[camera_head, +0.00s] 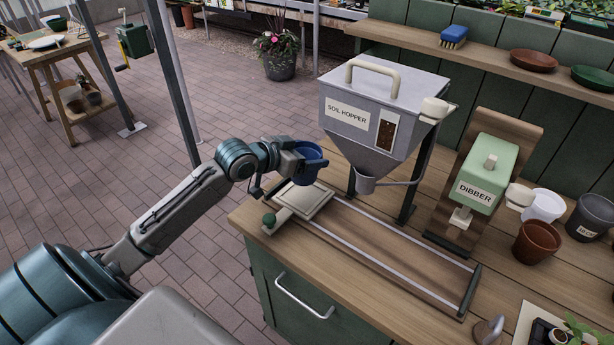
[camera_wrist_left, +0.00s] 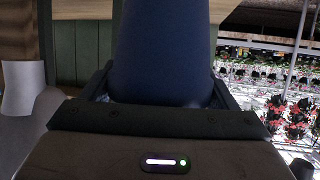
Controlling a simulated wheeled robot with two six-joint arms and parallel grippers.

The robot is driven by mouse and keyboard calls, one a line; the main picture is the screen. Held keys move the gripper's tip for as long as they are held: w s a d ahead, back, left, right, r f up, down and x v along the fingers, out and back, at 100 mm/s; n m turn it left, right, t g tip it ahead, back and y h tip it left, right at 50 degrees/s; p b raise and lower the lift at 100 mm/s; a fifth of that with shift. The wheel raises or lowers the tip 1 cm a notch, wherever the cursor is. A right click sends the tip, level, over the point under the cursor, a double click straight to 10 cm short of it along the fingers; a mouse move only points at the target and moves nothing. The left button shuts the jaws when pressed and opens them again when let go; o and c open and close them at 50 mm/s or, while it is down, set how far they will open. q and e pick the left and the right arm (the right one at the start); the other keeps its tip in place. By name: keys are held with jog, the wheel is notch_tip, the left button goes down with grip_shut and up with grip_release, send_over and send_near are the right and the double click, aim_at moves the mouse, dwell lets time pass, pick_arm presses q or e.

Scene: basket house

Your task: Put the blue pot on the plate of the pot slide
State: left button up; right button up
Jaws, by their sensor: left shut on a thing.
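The blue pot (camera_head: 313,152) is held by my left gripper (camera_head: 300,158), above the left end of the pot slide, close to its plate. In the left wrist view the blue pot (camera_wrist_left: 165,50) fills the space between the two fingers. The plate (camera_head: 304,203) is a pale square at the left end of the pot slide (camera_head: 400,250), which has two light rails running to the right. A green knob (camera_head: 269,219) sits at the plate's near left side. The plate's top looks bare. My right gripper is not in view.
The grey soil hopper (camera_head: 365,110) stands over the slide, just right of the pot. The green dibber (camera_head: 482,180) stands further right. A white pot (camera_head: 544,205), a brown pot (camera_head: 536,243) and a dark pot (camera_head: 590,217) sit at the bench's right.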

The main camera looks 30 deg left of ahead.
pick_arm(q)
notch_tip(320, 180, down, 2)
jog(key=shift+f, duration=0.1)
notch_tip(320, 180, down, 3)
jog(key=shift+f+p, duration=0.1)
jog(key=shift+p, duration=0.3)
jog(key=shift+f, duration=0.3)
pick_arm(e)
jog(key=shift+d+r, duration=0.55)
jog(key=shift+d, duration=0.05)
